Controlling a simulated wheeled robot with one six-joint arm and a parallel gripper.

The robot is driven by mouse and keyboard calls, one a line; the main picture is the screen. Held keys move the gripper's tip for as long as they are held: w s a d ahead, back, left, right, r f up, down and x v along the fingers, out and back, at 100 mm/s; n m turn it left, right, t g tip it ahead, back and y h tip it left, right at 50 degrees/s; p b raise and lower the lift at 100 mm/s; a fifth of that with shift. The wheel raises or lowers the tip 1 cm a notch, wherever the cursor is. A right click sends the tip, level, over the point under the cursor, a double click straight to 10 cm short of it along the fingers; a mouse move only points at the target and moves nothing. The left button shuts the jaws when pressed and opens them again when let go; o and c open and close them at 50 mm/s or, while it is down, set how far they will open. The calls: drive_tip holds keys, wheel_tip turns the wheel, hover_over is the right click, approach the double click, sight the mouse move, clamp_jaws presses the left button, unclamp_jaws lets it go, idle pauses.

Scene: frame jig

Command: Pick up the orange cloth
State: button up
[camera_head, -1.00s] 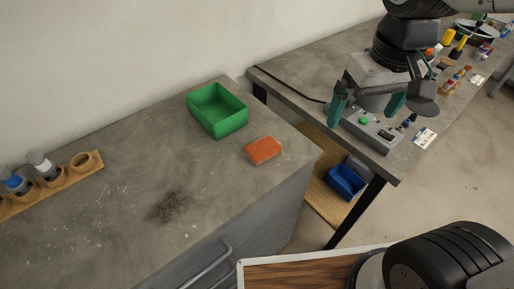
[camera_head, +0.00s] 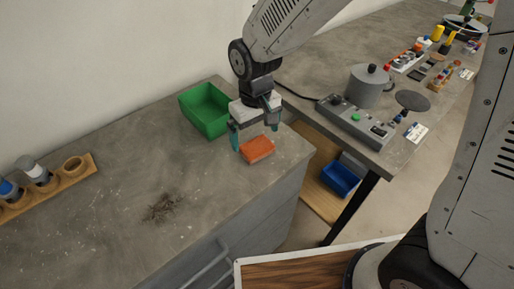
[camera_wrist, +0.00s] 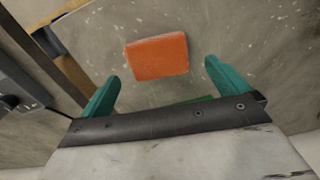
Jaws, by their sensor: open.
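The orange cloth (camera_head: 257,149) is a small folded block lying flat on the grey bench top, near its right edge. It also shows in the wrist view (camera_wrist: 157,57), beyond the fingertips and roughly centred between them. My gripper (camera_head: 254,138) is open and empty, above and just behind the cloth in the head view. Its two teal fingers (camera_wrist: 160,78) are spread wider than the cloth. I see no contact between the fingers and the cloth.
A green bin (camera_head: 207,112) stands just left of my gripper. A wooden rack (camera_head: 50,187) with bottles is at the far left. A dark smudge (camera_head: 163,207) marks the bench. A second table with a control box (camera_head: 357,121) and a pot (camera_head: 368,86) is to the right, across a gap.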

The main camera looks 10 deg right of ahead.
sight(257, 145)
drive_tip(key=shift+d+f, duration=0.15)
drive_tip(key=shift+f, duration=1.75)
drive_tip(key=c, duration=0.9)
